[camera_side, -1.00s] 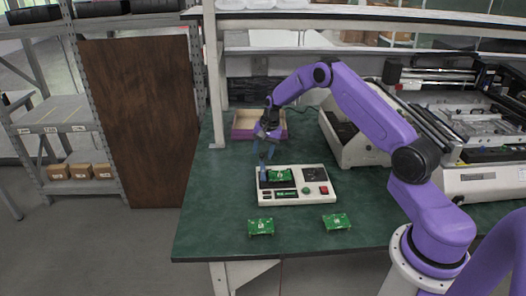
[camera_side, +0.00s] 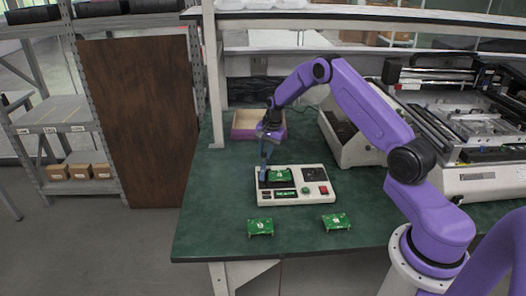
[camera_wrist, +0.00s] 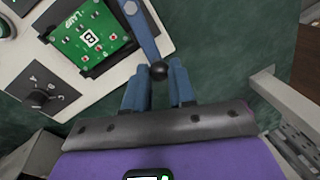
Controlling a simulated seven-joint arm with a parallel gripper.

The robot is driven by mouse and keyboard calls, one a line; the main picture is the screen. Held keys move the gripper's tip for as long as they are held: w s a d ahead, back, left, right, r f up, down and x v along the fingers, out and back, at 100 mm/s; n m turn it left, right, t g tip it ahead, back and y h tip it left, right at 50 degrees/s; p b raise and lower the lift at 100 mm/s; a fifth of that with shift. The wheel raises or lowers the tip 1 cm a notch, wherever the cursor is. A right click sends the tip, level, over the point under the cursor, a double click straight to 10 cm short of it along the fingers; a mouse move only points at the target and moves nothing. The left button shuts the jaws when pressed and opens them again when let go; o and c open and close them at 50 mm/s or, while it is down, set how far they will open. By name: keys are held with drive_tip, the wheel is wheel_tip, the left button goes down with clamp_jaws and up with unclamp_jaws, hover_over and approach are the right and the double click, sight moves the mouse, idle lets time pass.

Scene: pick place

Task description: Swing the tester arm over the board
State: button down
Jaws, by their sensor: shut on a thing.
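The tester (camera_side: 312,196) is a white box on the green bench, with a green circuit board (camera_side: 281,174) lying in its dark recess. The tester arm (camera_wrist: 140,26) is a flat blue-grey lever ending in a black ball knob (camera_wrist: 158,71). It lies beside the board, not over it. My gripper (camera_wrist: 158,82) has its blue fingers shut on the knob, one on each side. In the side view my gripper (camera_side: 265,160) points down at the tester's left end and partly hides the lever.
Two more green boards, one front left (camera_side: 260,227) and one front right (camera_side: 336,221), lie on the bench. A shallow tray (camera_side: 243,134) stands behind my gripper. A large machine (camera_side: 480,165) fills the right back. The bench left of the tester is clear.

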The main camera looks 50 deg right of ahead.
drive_tip(key=s+m, duration=0.1)
drive_tip(key=m, duration=0.1)
drive_tip(key=s+d+m, duration=0.1)
drive_tip(key=m, duration=0.1)
drive_tip(key=shift+s+h, duration=0.2)
drive_tip(key=shift+h, duration=0.2)
drive_tip(key=s+m, duration=0.1)
drive_tip(key=m, duration=0.1)
drive_tip(key=s+m, duration=0.1)
drive_tip(key=m, duration=0.1)
drive_tip(key=shift+h, duration=0.4)
drive_tip(key=s+m, duration=0.1)
drive_tip(key=m, duration=0.1)
drive_tip(key=s+a+m, duration=0.1)
drive_tip(key=m, duration=0.1)
drive_tip(key=shift+s+h, duration=0.2)
drive_tip(key=shift+h, duration=0.2)
drive_tip(key=shift+s+a+m+g, duration=0.2)
drive_tip(key=shift+s+m, duration=0.1)
drive_tip(key=shift+m, duration=0.45)
drive_tip(key=shift+s+a+m+g, duration=0.1)
drive_tip(key=shift+s+a+m, duration=0.15)
drive_tip(key=shift+m, duration=0.45)
drive_tip(key=shift+s+a+m+g, duration=0.15)
drive_tip(key=shift+s+m, duration=0.15)
drive_tip(key=shift+m, duration=0.45)
drive_tip(key=c, duration=0.9)
unclamp_jaws()
drive_tip(key=shift+c, duration=0.2)
drive_tip(key=shift+r, duration=0.1)
